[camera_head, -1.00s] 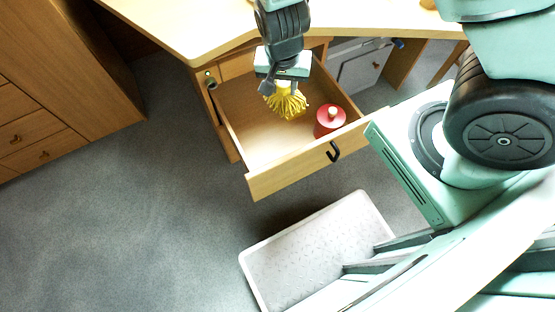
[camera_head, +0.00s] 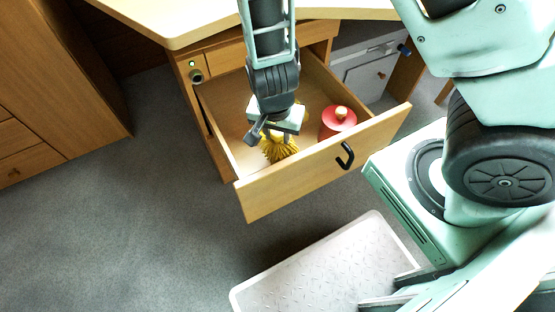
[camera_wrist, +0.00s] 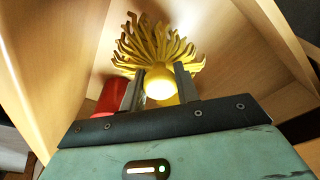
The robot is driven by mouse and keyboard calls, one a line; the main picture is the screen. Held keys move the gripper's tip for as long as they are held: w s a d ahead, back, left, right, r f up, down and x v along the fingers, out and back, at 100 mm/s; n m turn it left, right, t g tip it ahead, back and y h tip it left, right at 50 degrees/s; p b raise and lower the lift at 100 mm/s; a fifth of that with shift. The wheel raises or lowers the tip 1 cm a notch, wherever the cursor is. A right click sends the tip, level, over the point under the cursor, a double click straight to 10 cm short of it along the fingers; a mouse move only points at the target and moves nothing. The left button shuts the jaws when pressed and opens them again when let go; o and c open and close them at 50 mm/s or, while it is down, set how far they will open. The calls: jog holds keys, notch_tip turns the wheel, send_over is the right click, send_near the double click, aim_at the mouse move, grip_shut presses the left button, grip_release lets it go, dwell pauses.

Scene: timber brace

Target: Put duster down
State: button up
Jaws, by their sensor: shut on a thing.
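The duster (camera_head: 281,149), with yellow strands, is inside the open wooden drawer (camera_head: 300,166), near its front panel. My gripper (camera_head: 272,133) points down into the drawer and is shut on the duster. In the wrist view the duster (camera_wrist: 158,50) spreads its strands beyond the fingers, and its rounded yellow handle end sits between the two fingertips of my gripper (camera_wrist: 160,88). I cannot tell whether the strands touch the drawer floor.
A red round container with a knob (camera_head: 338,121) stands in the drawer right of the duster; it also shows in the wrist view (camera_wrist: 108,98). The desk top (camera_head: 180,22) overhangs the drawer's back. The drawer's left part is free.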

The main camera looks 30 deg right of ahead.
aim_at(276, 135)
notch_tip(276, 135, down, 8)
jog(key=b, duration=0.3)
jog(key=shift+f+b, duration=0.1)
jog(key=shift+b, duration=0.3)
jog(key=shift+f, duration=0.15)
